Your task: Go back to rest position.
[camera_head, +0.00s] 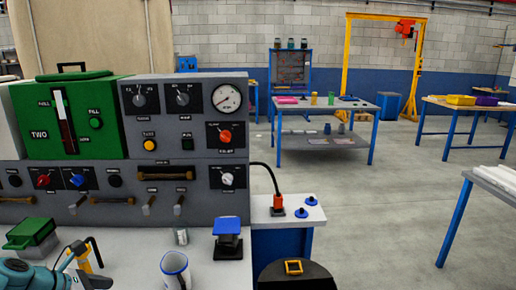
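Part of my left arm, teal and dark grey, shows in the lower left corner of the head view. Its dark end (78,279) is cut off by the bottom edge, and I cannot make out its fingertips or whether they hold anything. It is low over the front left of the workbench, near a green box (30,234) and a yellow item with a black hook (82,258). My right gripper is not in view.
A grey control panel (188,131) with a green unit (70,118) stands behind the bench. A white-and-blue cup (175,270) and a blue-topped block (228,238) stand on the bench. A dark rounded object (297,275) is at the bottom. Open floor (375,215) lies right.

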